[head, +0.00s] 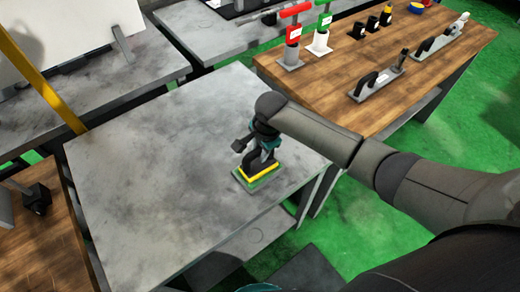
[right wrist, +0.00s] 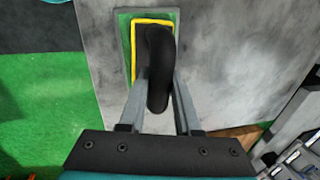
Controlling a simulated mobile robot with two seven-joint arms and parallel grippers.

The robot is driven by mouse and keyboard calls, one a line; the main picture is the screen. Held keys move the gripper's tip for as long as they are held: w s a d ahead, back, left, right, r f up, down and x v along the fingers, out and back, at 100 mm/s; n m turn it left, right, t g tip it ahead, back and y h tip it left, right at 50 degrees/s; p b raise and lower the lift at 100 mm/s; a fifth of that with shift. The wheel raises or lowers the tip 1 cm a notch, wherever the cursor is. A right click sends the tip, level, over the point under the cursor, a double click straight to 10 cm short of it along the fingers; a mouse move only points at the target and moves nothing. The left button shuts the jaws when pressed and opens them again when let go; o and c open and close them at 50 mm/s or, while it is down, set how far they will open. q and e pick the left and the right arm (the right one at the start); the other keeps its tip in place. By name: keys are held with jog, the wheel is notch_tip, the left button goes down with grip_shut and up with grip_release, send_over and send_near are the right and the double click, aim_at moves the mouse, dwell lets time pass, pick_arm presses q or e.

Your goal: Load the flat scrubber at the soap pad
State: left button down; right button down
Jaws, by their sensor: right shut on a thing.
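The flat scrubber (head: 259,170) has a black handle and a flat base with a yellow edge. It sits upright on the green soap pad (head: 262,181), near the right front edge of the grey table. My right gripper (head: 264,146) comes down from above and is shut on the black handle. In the right wrist view, the scrubber's handle (right wrist: 159,60) stands between the two fingers, and the green pad (right wrist: 126,38) shows around the yellow edge. The scrubber's underside is hidden, so I cannot tell how firmly it touches the pad. My left gripper is out of view.
The grey table (head: 160,170) is bare left of the pad. A wooden table (head: 340,65) at the back right carries red-handled (head: 292,38) and green-handled (head: 320,32) tools and black-handled trowel-like tools (head: 378,80). A yellow bar (head: 42,82) slants at the left.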

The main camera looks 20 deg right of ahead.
jog(key=shift+s+f+p, duration=0.15)
jog(key=shift+p, duration=0.2)
dwell(1.1)
notch_tip(320, 180, up, 5)
jog(key=p, duration=0.6)
jog(key=shift+r+p, duration=0.85)
jog(key=shift+r, duration=0.3)
jog(key=shift+w, duration=0.2)
jog(key=shift+b, duration=0.45)
notch_tip(320, 180, up, 2)
jog(key=n+y+b, duration=0.1)
jog(key=n+b, duration=0.4)
jog(key=b, duration=0.5)
jog(key=shift+s, duration=0.1)
jog(key=s+d+n+g+b, duration=0.2)
jog(key=s+n+b, duration=0.7)
jog(key=b, duration=0.4)
jog(key=shift+s+r+y, duration=0.25)
jog(key=shift+s+y, duration=0.05)
jog(key=shift+s, duration=0.5)
